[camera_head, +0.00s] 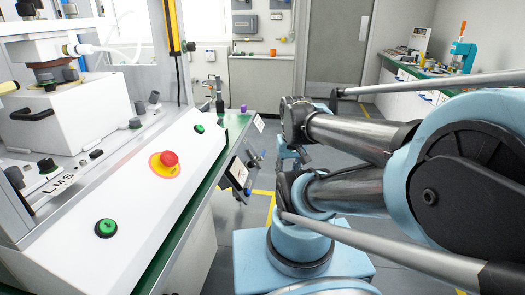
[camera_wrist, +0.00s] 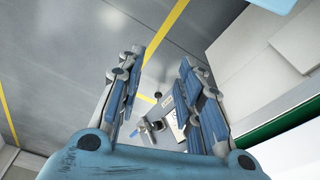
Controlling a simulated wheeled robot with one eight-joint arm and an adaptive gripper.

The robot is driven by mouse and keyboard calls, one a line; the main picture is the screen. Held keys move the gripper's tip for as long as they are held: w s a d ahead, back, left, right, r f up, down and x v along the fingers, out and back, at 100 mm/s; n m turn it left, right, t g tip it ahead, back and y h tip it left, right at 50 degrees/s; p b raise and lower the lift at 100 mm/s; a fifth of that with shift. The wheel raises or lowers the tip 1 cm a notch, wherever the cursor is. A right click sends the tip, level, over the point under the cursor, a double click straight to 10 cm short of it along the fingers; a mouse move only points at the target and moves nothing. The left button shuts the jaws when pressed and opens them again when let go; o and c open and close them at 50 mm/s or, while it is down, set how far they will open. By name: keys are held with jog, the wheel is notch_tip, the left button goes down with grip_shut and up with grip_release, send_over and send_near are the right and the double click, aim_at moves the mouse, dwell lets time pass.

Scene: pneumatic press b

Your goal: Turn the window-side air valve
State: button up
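A small grey valve panel (camera_head: 238,172) is mounted on the bench's right side in the head view, with small blue parts (camera_head: 248,191) sticking out. I cannot tell which is the window-side air valve. In the wrist view, a panel with a white label (camera_wrist: 178,118) shows between the fingers, and a small blue handle (camera_wrist: 140,126) stands out to its left. My gripper (camera_wrist: 159,62) is open and empty, its two blue-grey fingers apart. The panel lies beyond the fingers, with no contact visible. In the head view, my arm mostly hides the gripper.
The white press console (camera_head: 135,190) stands on the green-edged bench at left, with green buttons (camera_head: 106,228) and a red emergency stop (camera_head: 169,159). The grey floor right of the bench has yellow lines. A far bench (camera_head: 405,90) and door (camera_head: 337,40) stand behind.

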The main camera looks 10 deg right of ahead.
jog(key=shift+w, duration=0.15)
jog(key=shift+o, duration=0.4)
jog(key=shift+s+r, duration=0.35)
jog(key=shift+r, duration=0.1)
jog(key=w+r, duration=0.8)
jog(key=w, duration=0.4)
jog(key=m+g, duration=0.2)
jog(key=m, duration=0.2)
send_over(263, 152)
notch_tip(263, 152, down, 15)
notch_tip(263, 152, down, 16)
jog(key=shift+f, duration=0.15)
grip_shut()
